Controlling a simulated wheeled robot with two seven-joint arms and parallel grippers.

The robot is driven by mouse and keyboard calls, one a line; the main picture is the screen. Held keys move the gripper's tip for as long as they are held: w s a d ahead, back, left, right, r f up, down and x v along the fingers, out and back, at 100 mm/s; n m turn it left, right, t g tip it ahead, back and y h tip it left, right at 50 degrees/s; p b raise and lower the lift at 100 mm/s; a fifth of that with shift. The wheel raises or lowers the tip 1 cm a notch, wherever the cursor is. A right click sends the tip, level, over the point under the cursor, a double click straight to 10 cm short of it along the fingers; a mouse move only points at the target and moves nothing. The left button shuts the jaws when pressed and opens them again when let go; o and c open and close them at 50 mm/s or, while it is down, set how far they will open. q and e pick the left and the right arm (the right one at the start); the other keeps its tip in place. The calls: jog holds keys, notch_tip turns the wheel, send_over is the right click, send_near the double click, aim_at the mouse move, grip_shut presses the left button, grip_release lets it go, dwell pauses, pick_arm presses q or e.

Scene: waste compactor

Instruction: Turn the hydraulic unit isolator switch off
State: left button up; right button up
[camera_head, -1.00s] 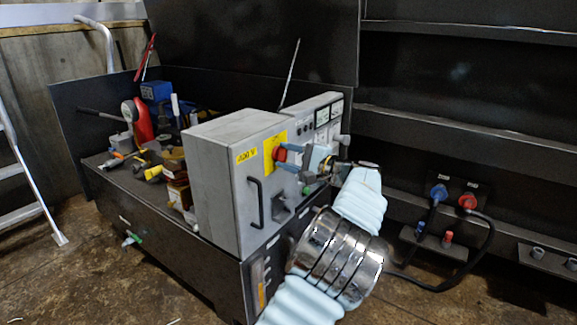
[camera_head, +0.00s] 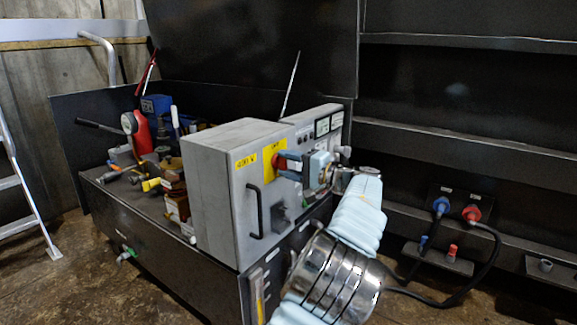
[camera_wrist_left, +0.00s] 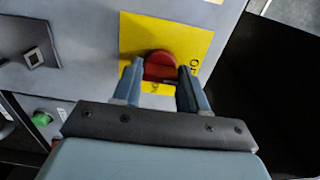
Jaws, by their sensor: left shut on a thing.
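The isolator switch is a red rotary knob on a yellow plate (camera_head: 269,155) on the front of a grey electrical cabinet (camera_head: 222,190). In the left wrist view the red knob (camera_wrist_left: 160,66) sits between my left gripper's fingertips, on the yellow plate (camera_wrist_left: 190,38). My left gripper (camera_head: 281,162) reaches the knob from the right in the head view and is shut on it. Part of the knob is hidden by the fingers. My right gripper is in neither view.
A black handle (camera_head: 254,210) stands out from the cabinet front below the knob. Blue (camera_head: 441,206) and red (camera_head: 471,213) hose couplings are on the right wall. A ladder (camera_head: 30,190) stands far left.

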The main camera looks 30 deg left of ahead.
pick_arm(q)
jog(key=shift+d+f, duration=0.1)
jog(key=o, duration=1.1)
jog(key=shift+c, duration=0.2)
jog(key=s+d+p, duration=0.1)
jog(key=d, duration=1.2)
jog(key=shift+d, duration=0.35)
